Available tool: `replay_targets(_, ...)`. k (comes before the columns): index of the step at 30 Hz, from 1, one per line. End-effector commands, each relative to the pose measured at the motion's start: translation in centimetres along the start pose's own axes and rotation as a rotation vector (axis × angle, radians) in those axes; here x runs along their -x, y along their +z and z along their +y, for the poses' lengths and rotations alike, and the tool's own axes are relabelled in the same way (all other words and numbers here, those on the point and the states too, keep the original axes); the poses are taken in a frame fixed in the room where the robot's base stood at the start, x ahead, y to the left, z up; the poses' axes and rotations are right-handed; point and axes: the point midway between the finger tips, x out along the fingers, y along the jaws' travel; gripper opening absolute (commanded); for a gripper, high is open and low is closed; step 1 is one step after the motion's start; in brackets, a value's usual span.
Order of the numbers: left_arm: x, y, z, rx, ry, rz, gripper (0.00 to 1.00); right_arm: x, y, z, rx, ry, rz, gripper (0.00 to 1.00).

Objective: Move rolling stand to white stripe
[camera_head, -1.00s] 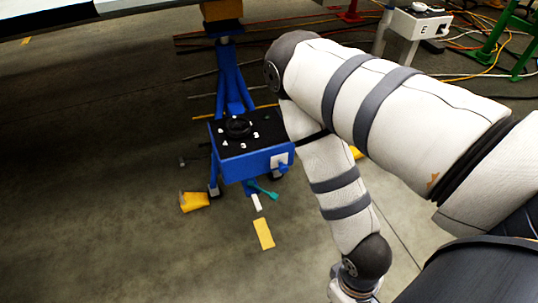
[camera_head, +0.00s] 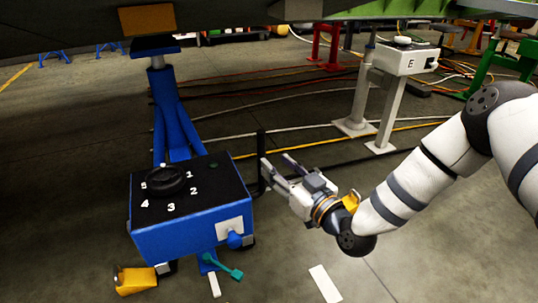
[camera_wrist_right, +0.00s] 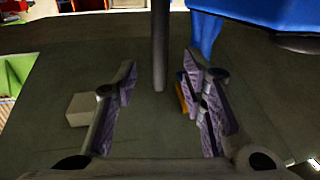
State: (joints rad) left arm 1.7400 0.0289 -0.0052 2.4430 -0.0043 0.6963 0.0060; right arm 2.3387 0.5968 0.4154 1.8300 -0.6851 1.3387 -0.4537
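The rolling stand is blue with a black top (camera_head: 215,180) that carries a black dial and white numbers. An upright black bar (camera_head: 260,155) rises at its right side. A white stripe (camera_head: 325,284) lies on the floor right of the stand's front. My right gripper (camera_head: 274,172) is open beside the black bar, its fingers pointing left. In the right wrist view the dark bar (camera_wrist_right: 160,45) hangs between the open fingers (camera_wrist_right: 160,95), with no finger visibly touching it. Blue stand parts (camera_wrist_right: 265,15) show at upper right. My left gripper is not in view.
A yellow block (camera_head: 135,280) lies by the stand's front left foot, near a teal lever (camera_head: 222,266). A grey stand marked E (camera_head: 405,62) is at the back right. Cables (camera_head: 300,100) cross the floor behind. A large dark overhead body spans the top.

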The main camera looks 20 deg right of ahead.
Motion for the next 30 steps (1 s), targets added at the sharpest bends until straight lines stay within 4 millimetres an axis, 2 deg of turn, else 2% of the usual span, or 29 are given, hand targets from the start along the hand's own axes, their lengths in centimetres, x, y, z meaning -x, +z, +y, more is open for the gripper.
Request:
replay_targets(3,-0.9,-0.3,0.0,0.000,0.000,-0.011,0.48,-3.1,0.5,0.0,0.000,0.001,-0.002,0.38)
replay_targets(9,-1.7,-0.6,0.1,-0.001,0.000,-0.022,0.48,-6.8,0.5,0.0,-0.001,0.000,-0.006,0.38)
replay_targets(13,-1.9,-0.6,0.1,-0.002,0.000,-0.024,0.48,-7.7,0.4,0.0,-0.003,0.000,-0.007,0.38)
replay_targets(20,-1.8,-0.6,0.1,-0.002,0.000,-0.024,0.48,-7.8,0.2,0.0,-0.003,0.000,-0.006,0.38)
replay_targets(25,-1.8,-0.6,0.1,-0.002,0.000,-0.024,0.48,-7.8,0.3,0.0,-0.003,0.000,-0.007,0.02)
replay_targets(30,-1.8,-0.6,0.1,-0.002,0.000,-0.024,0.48,-7.8,0.3,0.0,-0.003,0.000,-0.007,0.00)
